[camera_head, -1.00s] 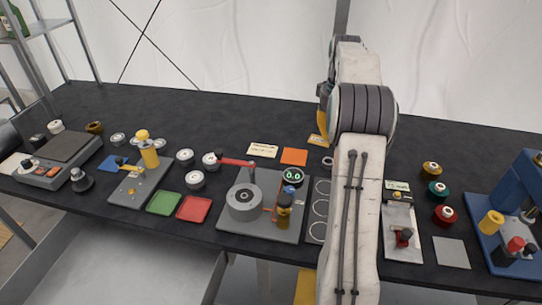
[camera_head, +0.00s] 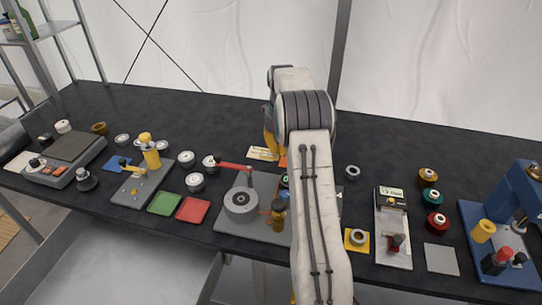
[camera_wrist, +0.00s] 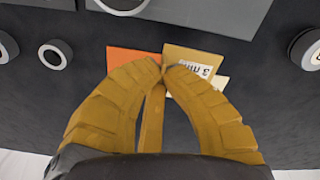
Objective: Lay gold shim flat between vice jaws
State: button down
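The gold shim (camera_wrist: 190,58) is a small gold plate with a white "3 mm" label in the wrist view. It overlaps an orange card (camera_wrist: 130,57) and a cream card (camera_wrist: 221,82). My gripper (camera_wrist: 165,72) has its yellow fingers closed together at the shim's near edge and appears to hold it. A gold strip (camera_wrist: 151,120) shows between the fingers; I cannot tell if it belongs to the shim. In the head view my arm hides the shim and most of my gripper. I cannot make out the vice jaws.
A grey plate with a round drum (camera_head: 241,202) and red lever stands in front of the cards. Green (camera_head: 164,203) and red (camera_head: 193,209) trays lie left. The back of the table is clear.

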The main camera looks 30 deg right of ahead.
aim_at(271, 167)
jog(key=shift+w+a+f+p, duration=0.4)
jog(key=shift+w+f, duration=0.05)
jog(key=shift+w, duration=0.15)
jog(key=shift+w+a+f+p, duration=0.4)
jog(key=shift+w+f, duration=0.05)
jog(key=shift+w, duration=0.15)
notch_tip(271, 167, down, 2)
jog(key=p, duration=0.3)
jog(key=shift+f, duration=0.25)
jog(key=shift+f+p, duration=0.6)
jog(key=shift+f, duration=0.15)
jog(key=shift+f, duration=0.1)
jog(key=c, duration=1.4)
grip_release()
